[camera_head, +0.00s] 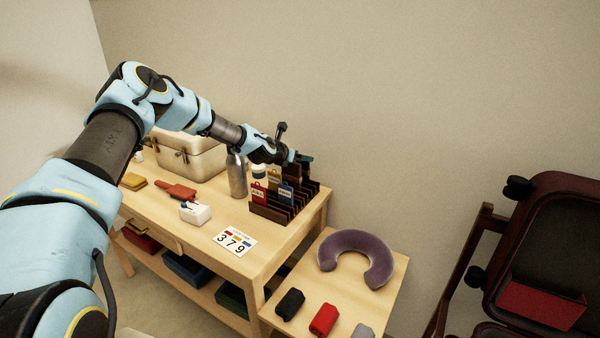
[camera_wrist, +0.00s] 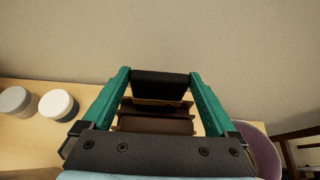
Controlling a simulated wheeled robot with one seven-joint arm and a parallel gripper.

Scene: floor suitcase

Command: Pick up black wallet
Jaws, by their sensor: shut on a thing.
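The black wallet (camera_wrist: 160,84) shows in the wrist view as a dark slab spanning the gap between the green fingers of my gripper (camera_wrist: 159,78). My gripper is shut on it. Below it in that view are brown slats of the slotted rack (camera_wrist: 155,124). In the head view my gripper (camera_head: 302,158) is over the back end of the dark rack (camera_head: 270,211) on the wooden table. The wallet is hard to make out there, and I cannot tell whether its lower edge is clear of the slots.
Red, yellow and blue tags stand at the rack. A metal bottle (camera_head: 237,175), a white lidded jar (camera_head: 258,171) and a cream case (camera_head: 190,155) are close by. A number card (camera_head: 235,241) lies in front. A purple neck pillow (camera_head: 356,254) lies on the lower side table; a suitcase (camera_head: 545,250) is at right.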

